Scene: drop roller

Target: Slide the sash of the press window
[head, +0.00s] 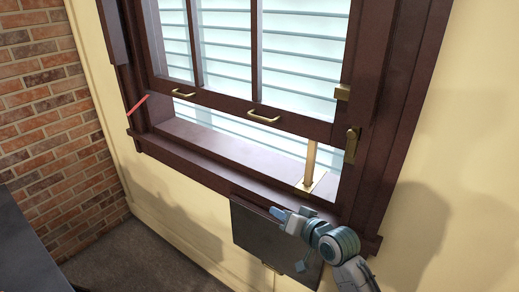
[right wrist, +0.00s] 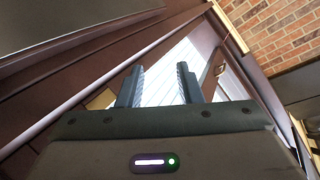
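The window sash (head: 222,101) has a dark reddish-brown frame with several panes and stands raised, with a gap between its bottom rail and the sill. Two brass pull handles, a left one (head: 183,94) and a right one (head: 263,118), sit on the bottom rail. A brass post (head: 310,160) stands on a plate on the sill under the sash's right part. My right gripper (head: 284,214) is low, in front of the sill's right part and below the handles. In the right wrist view its two fingers (right wrist: 159,88) are apart with nothing between them. My left gripper is out of view.
A brass latch (head: 351,146) is on the right jamb. A red strip (head: 137,104) shows at the left jamb. A dark panel (head: 262,240) is below the sill, behind my right gripper. A brick wall (head: 45,105) stands at the left.

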